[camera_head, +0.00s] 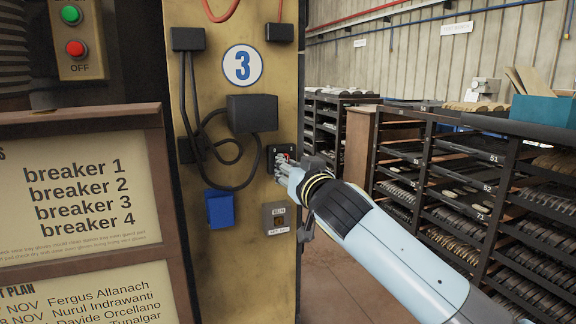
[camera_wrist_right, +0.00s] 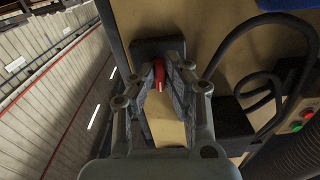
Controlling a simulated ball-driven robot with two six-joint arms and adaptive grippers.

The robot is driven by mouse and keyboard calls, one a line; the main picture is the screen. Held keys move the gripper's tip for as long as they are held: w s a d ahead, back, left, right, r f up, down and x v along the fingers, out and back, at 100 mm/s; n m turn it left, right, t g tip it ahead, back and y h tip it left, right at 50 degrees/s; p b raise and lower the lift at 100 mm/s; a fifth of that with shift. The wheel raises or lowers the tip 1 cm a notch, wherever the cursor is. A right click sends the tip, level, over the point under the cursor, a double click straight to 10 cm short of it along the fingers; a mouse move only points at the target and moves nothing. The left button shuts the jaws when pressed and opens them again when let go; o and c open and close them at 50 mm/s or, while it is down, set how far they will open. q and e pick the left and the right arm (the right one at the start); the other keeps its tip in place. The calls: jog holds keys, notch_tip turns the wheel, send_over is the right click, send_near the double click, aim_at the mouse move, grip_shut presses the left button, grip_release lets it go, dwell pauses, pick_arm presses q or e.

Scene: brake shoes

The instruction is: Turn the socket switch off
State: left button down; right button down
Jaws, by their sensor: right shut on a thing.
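The socket switch is a small red knob (camera_wrist_right: 159,73) with a white mark, on a dark socket box (camera_wrist_right: 150,47) fixed to the tan pillar. In the head view the socket box (camera_head: 291,150) sits on the pillar's right side, largely covered by my right gripper (camera_head: 284,165). In the right wrist view my right gripper (camera_wrist_right: 161,67) has its two fingertips on either side of the red knob and is shut on it. The switch's exact setting is hard to read here. My left gripper is not in view.
A breaker board (camera_head: 80,190) stands at left. Shelves of parts (camera_head: 450,190) fill the right. A panel with green and red buttons (camera_head: 77,38) is upper left.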

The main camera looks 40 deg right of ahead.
jog(key=shift+d+n+p, duration=0.2)
jog(key=shift+n+p, duration=1.3)
jog(key=shift+n, duration=3.5)
jog(key=c, duration=1.4)
grip_release()
jog(key=v, duration=1.2)
